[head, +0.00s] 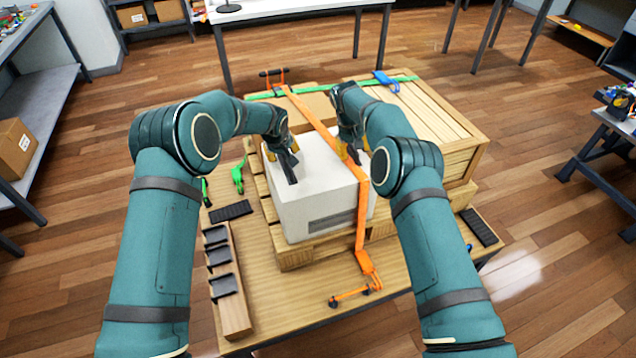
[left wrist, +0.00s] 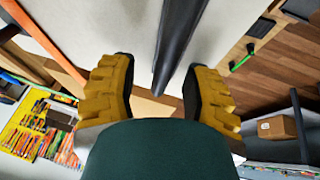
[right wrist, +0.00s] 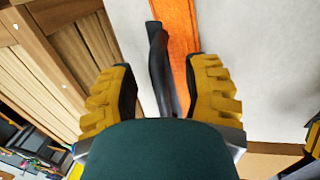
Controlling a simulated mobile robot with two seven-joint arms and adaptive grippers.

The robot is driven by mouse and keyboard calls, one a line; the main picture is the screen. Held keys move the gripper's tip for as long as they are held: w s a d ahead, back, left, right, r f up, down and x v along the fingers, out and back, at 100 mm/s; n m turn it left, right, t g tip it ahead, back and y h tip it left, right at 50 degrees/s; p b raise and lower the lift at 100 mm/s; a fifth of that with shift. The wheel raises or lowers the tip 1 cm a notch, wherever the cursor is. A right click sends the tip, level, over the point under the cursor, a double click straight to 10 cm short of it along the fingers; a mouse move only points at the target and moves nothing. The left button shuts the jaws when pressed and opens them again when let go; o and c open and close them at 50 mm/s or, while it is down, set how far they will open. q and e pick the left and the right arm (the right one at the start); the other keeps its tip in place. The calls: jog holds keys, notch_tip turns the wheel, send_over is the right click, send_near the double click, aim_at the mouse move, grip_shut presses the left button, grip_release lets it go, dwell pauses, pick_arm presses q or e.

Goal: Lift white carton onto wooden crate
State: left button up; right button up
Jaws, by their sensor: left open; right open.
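The white carton (head: 310,200) sits on a wooden pallet (head: 300,258) on the table. An orange strap (head: 362,215) runs over it. The slatted wooden crate (head: 440,130) stands behind it to the right. My left gripper (head: 285,152) is open above the carton's left back part; a dark bar (left wrist: 175,50) shows between its fingers in the left wrist view, not clearly gripped. My right gripper (head: 354,150) is open at the carton's right back part, by the strap. Another dark bar (right wrist: 160,70) shows between its fingers. Contact with the carton cannot be told.
A green strap (head: 330,88) with a blue buckle (head: 384,80) crosses the back of the load. A wooden rack (head: 232,310) with black pieces, a black strip (head: 231,210) and a green tool (head: 238,175) lie left.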

pick_arm(q)
grip_shut()
pick_arm(e)
grip_shut()
pick_arm(q)
jog(key=shift+r, duration=0.25)
pick_arm(e)
jog(key=shift+r, duration=0.25)
